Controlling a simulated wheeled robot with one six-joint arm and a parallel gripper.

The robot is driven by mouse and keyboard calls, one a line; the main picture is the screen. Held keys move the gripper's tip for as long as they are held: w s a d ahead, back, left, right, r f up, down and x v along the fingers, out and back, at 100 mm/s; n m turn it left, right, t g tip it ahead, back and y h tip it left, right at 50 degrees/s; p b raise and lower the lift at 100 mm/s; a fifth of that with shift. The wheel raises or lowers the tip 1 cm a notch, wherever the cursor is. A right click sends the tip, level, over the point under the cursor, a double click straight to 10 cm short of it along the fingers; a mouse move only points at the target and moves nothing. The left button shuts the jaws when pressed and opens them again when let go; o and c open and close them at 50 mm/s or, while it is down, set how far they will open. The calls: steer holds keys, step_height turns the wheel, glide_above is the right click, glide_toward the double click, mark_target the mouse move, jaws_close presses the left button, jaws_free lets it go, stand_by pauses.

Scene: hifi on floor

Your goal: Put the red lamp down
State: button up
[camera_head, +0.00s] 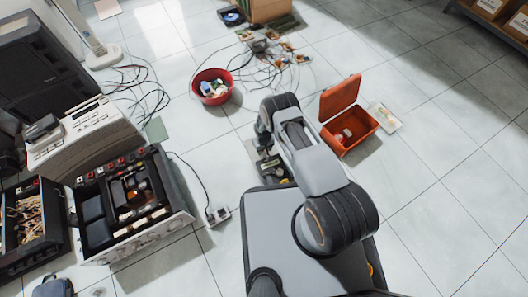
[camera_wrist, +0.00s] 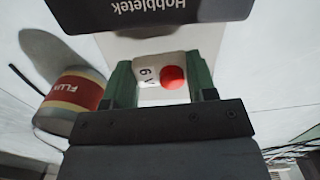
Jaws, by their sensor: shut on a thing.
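The red lamp (camera_wrist: 172,77) is a small white block marked "6 V" with a red dome on its face. It shows in the wrist view between the two green fingers of my gripper (camera_wrist: 160,80), which is shut on it. A pale surface and a dark panel lettered "Hobbletek" (camera_wrist: 150,12) lie just beyond the lamp. I cannot tell whether the lamp touches them. In the head view my own arm hides the lamp and most of the gripper.
A tin labelled "FLUX" (camera_wrist: 72,100) is close by on the left in the wrist view. In the head view, an open orange box (camera_head: 348,130) is right of my arm, and a red bowl (camera_head: 212,86) and cables (camera_head: 278,62) lie beyond. Open equipment cases (camera_head: 130,205) stand left.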

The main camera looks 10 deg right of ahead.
mark_target(264, 152)
step_height(264, 152, down, 3)
steer(key=shift+d+f+b, duration=0.1)
steer(key=shift+f+b, duration=0.05)
steer(key=shift+b, duration=0.7)
steer(key=o, duration=1.2)
steer(key=shift+c, duration=0.2)
